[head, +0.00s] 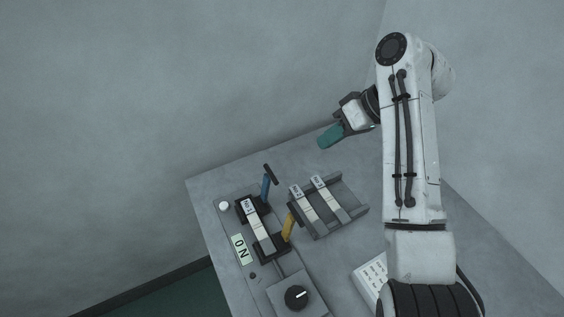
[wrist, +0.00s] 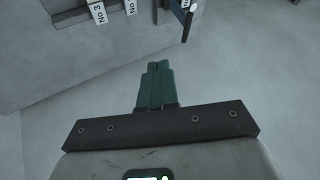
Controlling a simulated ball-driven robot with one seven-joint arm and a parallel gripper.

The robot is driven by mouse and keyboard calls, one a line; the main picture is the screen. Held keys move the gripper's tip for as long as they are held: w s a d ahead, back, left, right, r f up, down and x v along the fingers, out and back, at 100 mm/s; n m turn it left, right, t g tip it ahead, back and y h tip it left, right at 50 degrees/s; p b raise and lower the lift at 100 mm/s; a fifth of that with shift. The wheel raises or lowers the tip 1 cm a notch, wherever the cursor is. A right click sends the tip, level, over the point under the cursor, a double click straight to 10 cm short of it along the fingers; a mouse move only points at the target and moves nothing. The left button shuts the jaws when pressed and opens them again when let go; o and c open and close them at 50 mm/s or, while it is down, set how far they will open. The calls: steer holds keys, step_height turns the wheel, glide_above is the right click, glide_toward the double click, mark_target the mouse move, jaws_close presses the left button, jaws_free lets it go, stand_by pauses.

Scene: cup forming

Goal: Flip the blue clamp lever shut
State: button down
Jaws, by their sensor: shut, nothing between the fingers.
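The blue clamp lever (head: 266,187) stands up at the back of the clamp fixture (head: 258,228), with a dark crossbar handle on top. The fixture holds a strip labelled No 1 (head: 256,224). A yellow lever (head: 288,227) stands tilted on the fixture's right side. My gripper (head: 327,138), with teal fingers, is above the far part of the table, up and to the right of the blue lever and apart from it. In the wrist view its fingers (wrist: 157,68) are together and empty. A little of the blue lever (wrist: 186,4) shows at the top edge there.
A grey rack (head: 345,207) with two labelled strips stands right of the fixture. A black dial (head: 297,297), a green label (head: 240,248) and a white knob (head: 224,206) are near the fixture. A printed card (head: 371,279) lies at front right. The table's (head: 222,183) far strip is clear.

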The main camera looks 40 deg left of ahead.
mark_target(267, 187)
steer(key=s+a+f+p, duration=0.3)
steer(key=s+a+f, duration=0.3)
steer(key=f, duration=0.2)
steer(key=shift+s+a, duration=0.25)
steer(key=shift+a, duration=0.05)
steer(key=shift+f, duration=0.1)
stand_by(0.4)
